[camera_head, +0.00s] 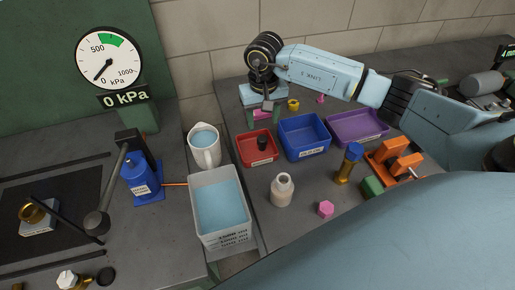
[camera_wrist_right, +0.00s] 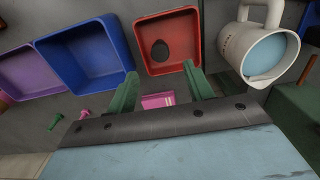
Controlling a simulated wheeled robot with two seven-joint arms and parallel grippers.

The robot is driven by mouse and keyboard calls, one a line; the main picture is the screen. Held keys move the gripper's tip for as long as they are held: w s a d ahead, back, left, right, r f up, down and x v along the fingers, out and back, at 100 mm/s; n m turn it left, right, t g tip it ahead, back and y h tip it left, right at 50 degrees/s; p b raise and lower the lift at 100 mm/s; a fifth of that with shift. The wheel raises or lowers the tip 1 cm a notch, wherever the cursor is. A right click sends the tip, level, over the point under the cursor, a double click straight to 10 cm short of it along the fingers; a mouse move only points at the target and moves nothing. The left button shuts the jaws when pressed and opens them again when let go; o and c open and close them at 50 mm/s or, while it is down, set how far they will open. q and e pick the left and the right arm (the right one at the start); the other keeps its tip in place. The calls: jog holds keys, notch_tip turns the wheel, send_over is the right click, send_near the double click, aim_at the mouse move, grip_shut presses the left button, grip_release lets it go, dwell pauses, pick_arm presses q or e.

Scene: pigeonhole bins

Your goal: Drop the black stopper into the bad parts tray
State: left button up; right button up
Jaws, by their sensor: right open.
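The black stopper (camera_head: 262,142) is inside the red tray (camera_head: 246,160), which has a label on its front that is too small to read. In the right wrist view the stopper (camera_wrist_right: 159,50) shows against the floor of the red tray (camera_wrist_right: 190,25), clear of the fingers. My right gripper (camera_head: 263,114) is at the back edge of the red tray. Its green fingers (camera_wrist_right: 160,72) are apart, with no stopper between them. My left gripper is not in view.
A blue tray (camera_head: 304,126) and a purple tray (camera_head: 372,117) stand right of the red one. A white jug (camera_head: 204,158) and a water-filled bin (camera_head: 198,181) stand left. A pink block (camera_wrist_right: 157,100) lies below my fingers. A bottle (camera_head: 282,192) stands in front.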

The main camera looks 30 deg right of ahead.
notch_tip(320, 180, up, 12)
jog(key=b, duration=0.1)
